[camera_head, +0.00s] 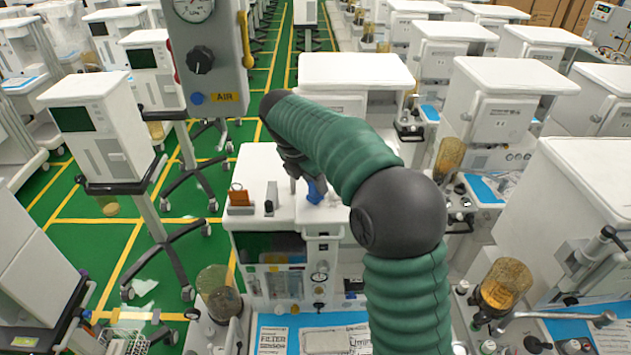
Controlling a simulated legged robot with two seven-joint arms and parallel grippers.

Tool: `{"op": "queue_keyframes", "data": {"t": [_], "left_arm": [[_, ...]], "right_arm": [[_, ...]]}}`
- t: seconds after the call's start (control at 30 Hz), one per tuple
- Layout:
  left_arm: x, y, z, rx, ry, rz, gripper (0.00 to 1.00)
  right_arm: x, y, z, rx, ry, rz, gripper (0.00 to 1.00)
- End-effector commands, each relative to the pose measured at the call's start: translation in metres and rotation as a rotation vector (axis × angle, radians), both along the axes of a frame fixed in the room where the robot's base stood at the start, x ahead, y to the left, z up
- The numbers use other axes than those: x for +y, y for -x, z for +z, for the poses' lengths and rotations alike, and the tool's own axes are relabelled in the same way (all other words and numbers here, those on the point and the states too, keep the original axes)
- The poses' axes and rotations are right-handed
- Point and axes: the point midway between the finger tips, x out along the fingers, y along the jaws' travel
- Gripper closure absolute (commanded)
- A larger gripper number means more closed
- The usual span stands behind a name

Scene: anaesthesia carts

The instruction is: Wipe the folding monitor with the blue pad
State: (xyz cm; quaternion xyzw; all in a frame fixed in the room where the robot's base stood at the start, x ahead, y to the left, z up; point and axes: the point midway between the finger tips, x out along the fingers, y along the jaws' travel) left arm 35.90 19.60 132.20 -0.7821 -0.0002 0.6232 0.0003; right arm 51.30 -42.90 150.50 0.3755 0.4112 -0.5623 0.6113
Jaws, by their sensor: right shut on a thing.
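My right gripper (303,182) is at the end of the green-sleeved arm, over the white top of the centre cart (255,165). It is shut on the blue pad (315,193), which is crumpled and partly hidden by the gripper and arm. The pad is low over the cart top; I cannot tell whether it touches it. A white monitor (103,148) with a dark green screen stands on a wheeled pole at the left, apart from the gripper. I cannot tell which unit is the folding monitor. My left gripper is not in view.
An orange item (239,197) and a small dark-and-white item (271,197) stand on the cart top, left of the pad. A grey AIR panel (218,60) hangs in front at upper left. Carts crowd the right; green floor (75,235) is open at left.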

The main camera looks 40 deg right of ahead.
Motion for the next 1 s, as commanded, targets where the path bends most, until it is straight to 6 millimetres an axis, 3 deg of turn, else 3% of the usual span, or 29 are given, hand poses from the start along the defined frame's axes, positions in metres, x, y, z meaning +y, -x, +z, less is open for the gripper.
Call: {"op": "queue_keyframes", "data": {"t": [0.57,1.0], "left_arm": [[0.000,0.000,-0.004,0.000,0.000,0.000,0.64],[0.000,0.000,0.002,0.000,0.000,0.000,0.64]], "right_arm": [[-0.001,-0.001,-0.010,0.001,0.000,0.000,1.00],[-0.029,0.025,-0.007,0.002,-0.001,-0.002,1.00]]}}
